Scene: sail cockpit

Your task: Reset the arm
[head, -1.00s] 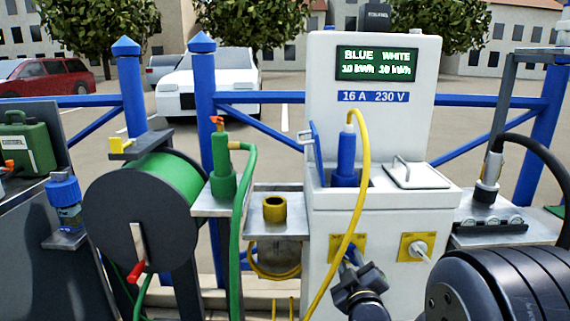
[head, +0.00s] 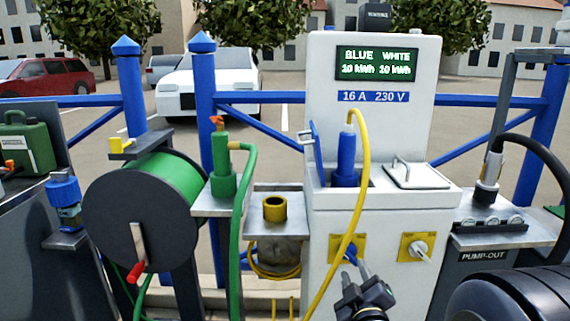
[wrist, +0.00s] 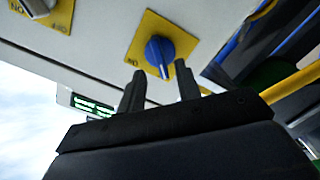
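My gripper (head: 355,270) is in front of the white power pedestal (head: 418,220), just below the blue knob (head: 350,252). In the wrist view the gripper (wrist: 160,82) is open and empty. Its two dark fingertips are apart, and the blue knob (wrist: 160,56) on its yellow plate (wrist: 183,33) shows beyond and between them. No contact with the knob shows. The white knob (head: 420,249) sits on a second yellow plate to the right. The pedestal display (head: 375,64) reads BLUE 10 kWh, WHITE 10 kWh.
A yellow cable (head: 362,180) loops from the blue plug (head: 346,160) down past the knob. A green hose reel (head: 140,215) and green nozzle (head: 222,165) stand left. A pump-out shelf (head: 500,235) with a black hose (head: 550,170) is at right.

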